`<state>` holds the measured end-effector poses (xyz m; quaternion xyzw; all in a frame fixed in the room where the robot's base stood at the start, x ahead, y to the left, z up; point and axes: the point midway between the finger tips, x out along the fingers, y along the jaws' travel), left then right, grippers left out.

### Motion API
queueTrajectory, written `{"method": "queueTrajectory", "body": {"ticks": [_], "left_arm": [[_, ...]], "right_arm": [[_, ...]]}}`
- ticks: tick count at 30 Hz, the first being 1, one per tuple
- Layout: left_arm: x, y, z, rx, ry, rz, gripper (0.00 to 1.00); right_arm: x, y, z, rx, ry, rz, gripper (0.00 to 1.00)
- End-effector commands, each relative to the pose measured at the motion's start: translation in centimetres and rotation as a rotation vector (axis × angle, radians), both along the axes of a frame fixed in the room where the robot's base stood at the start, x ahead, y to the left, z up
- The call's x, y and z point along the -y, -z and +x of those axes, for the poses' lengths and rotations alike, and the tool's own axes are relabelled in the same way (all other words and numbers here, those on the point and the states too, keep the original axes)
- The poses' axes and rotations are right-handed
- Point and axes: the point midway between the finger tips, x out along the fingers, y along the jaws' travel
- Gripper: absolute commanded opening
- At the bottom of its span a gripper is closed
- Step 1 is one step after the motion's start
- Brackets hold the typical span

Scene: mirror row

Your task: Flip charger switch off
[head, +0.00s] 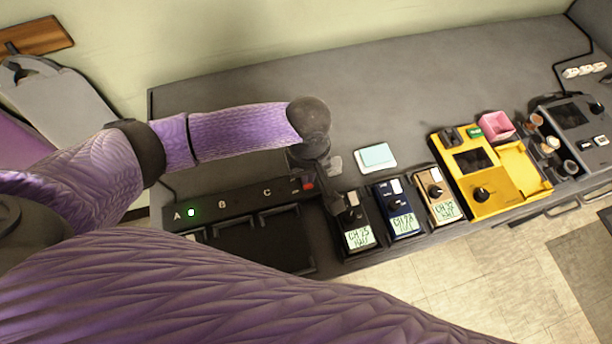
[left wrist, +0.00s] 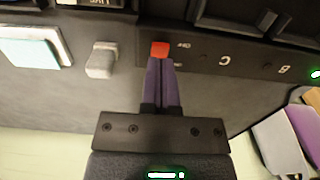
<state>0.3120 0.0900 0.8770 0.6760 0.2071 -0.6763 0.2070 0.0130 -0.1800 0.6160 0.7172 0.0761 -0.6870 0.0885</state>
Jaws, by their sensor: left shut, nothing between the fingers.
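The black charger (head: 238,207) lies along the front of the grey counter, with slots marked A, B and C and a green light lit by A. In the left wrist view the switch (left wrist: 160,49) is just past my fingertips, touching or nearly so. My left gripper (left wrist: 161,64) is shut and empty, its fingers pointing at the switch. In the head view my wrist hides most of the gripper. My right gripper is out of view.
Black, blue (head: 400,214) and tan (head: 438,197) handsets with screens stand right of the charger. A pale blue pad (head: 376,157) lies behind them. A yellow unit (head: 487,180) and pink box (head: 496,126) are farther right.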

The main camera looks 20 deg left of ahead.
Motion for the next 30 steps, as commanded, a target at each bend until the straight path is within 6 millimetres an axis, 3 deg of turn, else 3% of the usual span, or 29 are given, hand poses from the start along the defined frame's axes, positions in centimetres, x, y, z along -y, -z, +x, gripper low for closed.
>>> {"method": "queueTrajectory", "body": {"ticks": [30], "left_arm": [[0.0, 1.6, 0.0, 0.000, 0.000, 0.000, 0.00]], "right_arm": [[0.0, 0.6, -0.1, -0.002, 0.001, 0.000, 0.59]]}}
